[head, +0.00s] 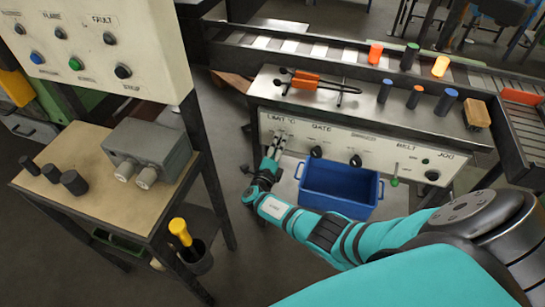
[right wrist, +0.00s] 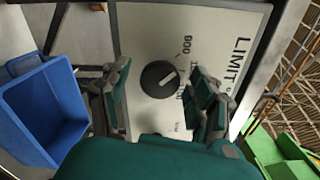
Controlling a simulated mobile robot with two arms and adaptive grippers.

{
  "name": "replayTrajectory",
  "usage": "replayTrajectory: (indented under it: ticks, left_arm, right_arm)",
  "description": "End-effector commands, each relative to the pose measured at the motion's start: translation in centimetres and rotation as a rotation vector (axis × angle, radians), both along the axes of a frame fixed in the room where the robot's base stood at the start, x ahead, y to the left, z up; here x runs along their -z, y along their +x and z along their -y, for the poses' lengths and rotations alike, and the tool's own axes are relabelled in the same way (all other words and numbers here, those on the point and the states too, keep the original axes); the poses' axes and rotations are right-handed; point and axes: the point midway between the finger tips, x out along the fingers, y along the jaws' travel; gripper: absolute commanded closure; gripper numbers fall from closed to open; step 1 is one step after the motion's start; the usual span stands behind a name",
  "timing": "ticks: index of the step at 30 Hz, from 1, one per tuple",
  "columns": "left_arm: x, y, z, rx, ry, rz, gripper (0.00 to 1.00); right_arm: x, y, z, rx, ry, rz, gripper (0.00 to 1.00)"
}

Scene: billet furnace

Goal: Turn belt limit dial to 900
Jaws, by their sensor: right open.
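The limit dial (right wrist: 158,79) is a round black knob on a pale panel marked LIMIT, seen in the right wrist view. A 900 mark (right wrist: 187,46) is printed above and right of it; other numbers beside it are partly hidden by a finger. A short pale line on the knob seems to point toward the upper right of the picture. My right gripper (right wrist: 160,84) is open, one finger on each side of the knob, with visible gaps. In the head view my right gripper (head: 277,147) is at the panel's left end below the LIMIT label and hides the dial.
A blue bin (head: 340,186) hangs or stands just right of the gripper, below the panel. More black knobs (head: 316,152) sit along the panel. A side table (head: 80,205) with a grey box stands left.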

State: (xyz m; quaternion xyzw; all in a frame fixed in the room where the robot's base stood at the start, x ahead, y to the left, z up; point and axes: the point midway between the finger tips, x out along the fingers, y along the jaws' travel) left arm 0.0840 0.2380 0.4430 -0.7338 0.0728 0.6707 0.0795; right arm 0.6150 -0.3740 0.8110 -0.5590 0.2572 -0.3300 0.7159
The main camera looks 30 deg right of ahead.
Motion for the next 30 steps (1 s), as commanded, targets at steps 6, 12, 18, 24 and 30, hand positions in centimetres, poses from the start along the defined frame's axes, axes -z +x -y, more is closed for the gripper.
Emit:
replayTrajectory:
  ticks: [6, 12, 18, 24, 30]
  left_arm:
    - [0.0, 0.1, 0.2, -0.001, -0.002, 0.001, 0.65]
    - [0.0, 0.1, 0.3, -0.001, -0.003, 0.001, 0.65]
    - [0.0, 0.2, 0.3, -0.001, -0.003, 0.001, 0.65]
    - [0.0, 0.2, 0.3, -0.001, -0.003, 0.001, 0.65]
    - [0.0, 0.2, 0.3, -0.001, -0.003, 0.001, 0.65]
  right_arm:
    - [0.2, -2.7, -3.2, -0.001, 0.004, -0.001, 0.38]
    - [0.1, -5.4, -6.3, -0.001, 0.003, -0.001, 0.38]
    - [0.0, -6.9, -8.1, 0.000, 0.001, 0.000, 0.38]
    - [0.0, -7.3, -8.5, 0.001, 0.000, 0.000, 0.38]
    - [0.0, -7.3, -8.5, 0.001, 0.000, 0.000, 0.38]
